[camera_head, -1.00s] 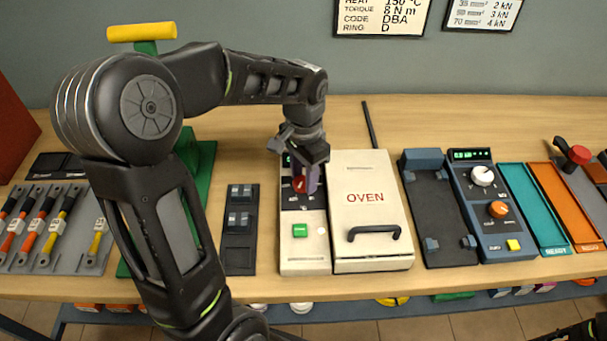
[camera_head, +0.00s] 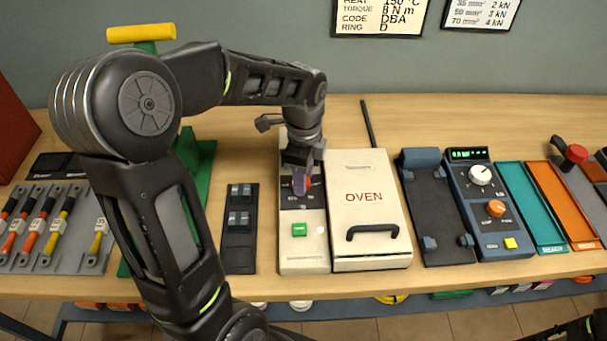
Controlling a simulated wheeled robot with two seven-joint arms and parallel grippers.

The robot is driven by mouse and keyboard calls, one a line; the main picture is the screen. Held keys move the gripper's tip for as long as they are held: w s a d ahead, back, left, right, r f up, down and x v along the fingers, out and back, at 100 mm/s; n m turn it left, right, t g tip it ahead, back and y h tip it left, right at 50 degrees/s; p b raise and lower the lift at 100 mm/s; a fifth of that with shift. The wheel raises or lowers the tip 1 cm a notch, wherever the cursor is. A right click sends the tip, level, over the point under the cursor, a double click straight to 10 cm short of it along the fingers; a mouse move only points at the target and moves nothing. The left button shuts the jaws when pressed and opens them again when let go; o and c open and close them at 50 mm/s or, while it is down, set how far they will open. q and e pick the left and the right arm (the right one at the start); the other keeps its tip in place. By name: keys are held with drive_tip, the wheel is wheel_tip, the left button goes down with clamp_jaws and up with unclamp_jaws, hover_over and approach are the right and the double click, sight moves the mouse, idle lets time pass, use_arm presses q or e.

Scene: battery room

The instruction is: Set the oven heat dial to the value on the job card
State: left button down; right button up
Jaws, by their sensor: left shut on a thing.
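The oven (camera_head: 371,175) is a cream box with a black handle, and its lid is shut. Its control panel (camera_head: 304,262) stands at its left, with a green button (camera_head: 299,230) near the front. My left gripper (camera_head: 302,186) points down over the upper part of the panel and is shut on the red heat dial (camera_head: 300,183). The gripper hides most of the dial and the panel's display. The job card (camera_head: 381,14) on the wall reads 150 °C on its cut-off top line, 8 N m, code DBA and ring D. My right gripper is out of view.
Right of the oven are a dark cradle (camera_head: 436,215), a blue control unit (camera_head: 490,215) with two knobs, and teal (camera_head: 531,205) and orange (camera_head: 567,200) trays. A black switch block (camera_head: 240,228) and rack of cables (camera_head: 50,228) lie left.

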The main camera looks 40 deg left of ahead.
use_arm(q)
drive_tip(key=m, duration=0.5)
drive_tip(key=shift+p, duration=0.4)
drive_tip(key=c, duration=0.9)
unclamp_jaws()
drive_tip(key=shift+s, duration=0.1)
wheel_tip(320, 180, up, 8)
drive_tip(key=shift+f+b, duration=0.1)
drive_tip(key=shift+b, duration=0.25)
